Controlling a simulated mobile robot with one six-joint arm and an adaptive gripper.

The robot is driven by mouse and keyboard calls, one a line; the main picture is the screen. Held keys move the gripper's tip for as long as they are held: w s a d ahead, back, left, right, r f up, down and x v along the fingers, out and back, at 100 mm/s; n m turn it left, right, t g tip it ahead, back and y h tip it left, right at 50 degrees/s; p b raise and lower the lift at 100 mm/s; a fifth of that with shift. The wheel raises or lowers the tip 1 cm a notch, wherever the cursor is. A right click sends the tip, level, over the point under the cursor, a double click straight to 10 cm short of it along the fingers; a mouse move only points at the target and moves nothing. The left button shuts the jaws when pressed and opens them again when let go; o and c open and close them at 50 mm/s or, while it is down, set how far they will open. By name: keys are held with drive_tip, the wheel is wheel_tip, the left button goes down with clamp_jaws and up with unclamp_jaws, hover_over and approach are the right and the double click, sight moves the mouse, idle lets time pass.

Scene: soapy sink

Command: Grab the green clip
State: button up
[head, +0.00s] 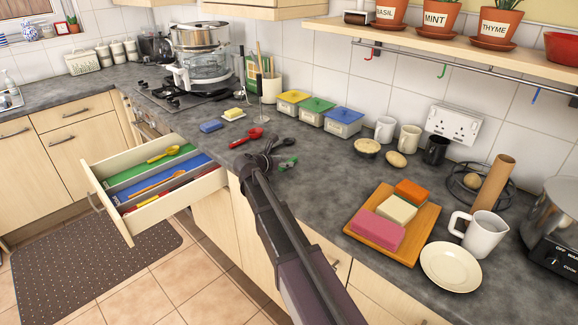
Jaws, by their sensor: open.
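The green clip (289,162) lies on the dark grey worktop (318,192) near its front edge, just right of my gripper. It is small in the head view, and part of it may be hidden by my gripper. My gripper (262,158) is open, at the end of my dark arm reaching in from the bottom. It is low over the worktop beside the clip. I cannot tell whether it touches the clip, and its fingertips are hard to make out.
A red scoop (246,137) and a dark scoop (285,141) lie close behind my gripper. An open drawer (211,184) with utensils stands out at the left. A wooden board (430,215) with coloured blocks is at the right. The worktop between clip and board is clear.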

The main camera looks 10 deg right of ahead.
sight(290, 160)
drive_tip(key=shift+b+x, duration=0.45)
drive_tip(key=shift+x, duration=1.2)
drive_tip(key=c, duration=0.8)
